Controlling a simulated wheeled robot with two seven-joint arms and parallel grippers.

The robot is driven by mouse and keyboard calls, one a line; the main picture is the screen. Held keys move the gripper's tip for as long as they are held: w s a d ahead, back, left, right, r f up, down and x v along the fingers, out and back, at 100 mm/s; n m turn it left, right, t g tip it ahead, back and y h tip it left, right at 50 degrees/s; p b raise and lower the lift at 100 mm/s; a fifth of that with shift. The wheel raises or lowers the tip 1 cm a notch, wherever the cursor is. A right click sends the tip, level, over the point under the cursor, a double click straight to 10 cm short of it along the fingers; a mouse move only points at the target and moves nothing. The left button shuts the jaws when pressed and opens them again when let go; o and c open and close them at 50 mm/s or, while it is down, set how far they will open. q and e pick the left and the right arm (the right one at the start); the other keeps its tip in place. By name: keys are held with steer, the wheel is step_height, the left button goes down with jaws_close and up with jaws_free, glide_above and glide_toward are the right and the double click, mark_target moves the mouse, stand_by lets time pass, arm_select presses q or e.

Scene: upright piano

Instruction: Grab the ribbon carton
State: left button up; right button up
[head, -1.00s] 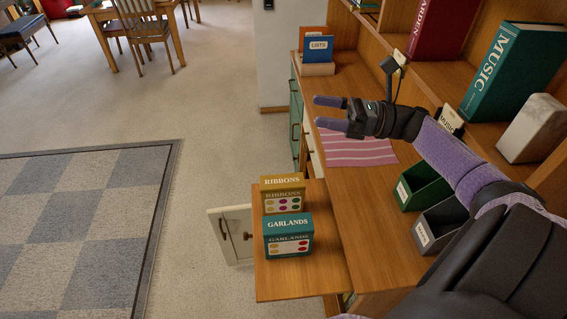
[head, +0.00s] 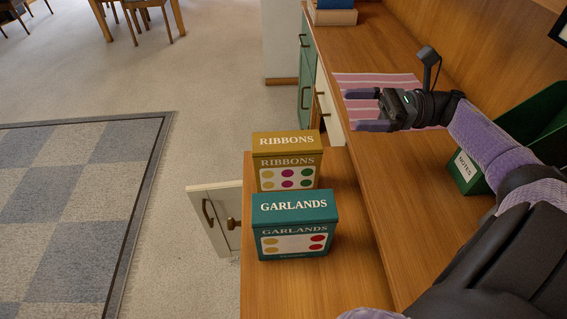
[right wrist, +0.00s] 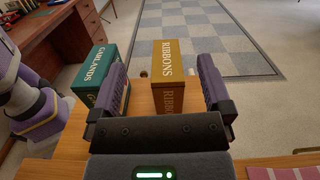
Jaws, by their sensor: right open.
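The ribbon carton (head: 287,160) is a mustard-yellow box lettered RIBBONS, upright on a wooden pull-out shelf. The teal GARLANDS carton (head: 295,225) stands close in front of it. My right gripper (head: 356,109) is open and empty, above the desk to the right of and beyond the ribbon carton. In the right wrist view the ribbon carton (right wrist: 168,77) shows between my two open fingers (right wrist: 165,90), farther out and not touched. The garland carton (right wrist: 94,78) is just left of the left finger there. My left gripper is not in view.
The pull-out shelf (head: 262,292) has free room at its front. A striped pink cloth (head: 362,80) lies on the desk under my right gripper. A green NOTES bin (head: 470,174) stands at right. An open cabinet door (head: 222,225) juts out left of the shelf.

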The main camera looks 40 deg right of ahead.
steer(key=b, duration=0.7)
glide_toward(300, 152)
step_height(300, 152, down, 4)
steer(key=w+d, duration=0.2)
steer(key=x, duration=0.6)
steer(key=r+x, duration=0.1)
steer(key=x, duration=0.3)
steer(key=shift+b, duration=0.35)
steer(key=shift+w+a+m+h, duration=0.1)
steer(key=shift+m+h, duration=0.2)
steer(key=shift+r, duration=0.1)
steer(key=shift+c, duration=0.3)
steer(key=c, duration=1.2)
jaws_close()
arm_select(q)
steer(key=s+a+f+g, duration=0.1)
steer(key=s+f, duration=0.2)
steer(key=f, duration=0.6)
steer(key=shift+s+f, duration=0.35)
arm_select(e)
steer(key=shift+r, duration=0.1)
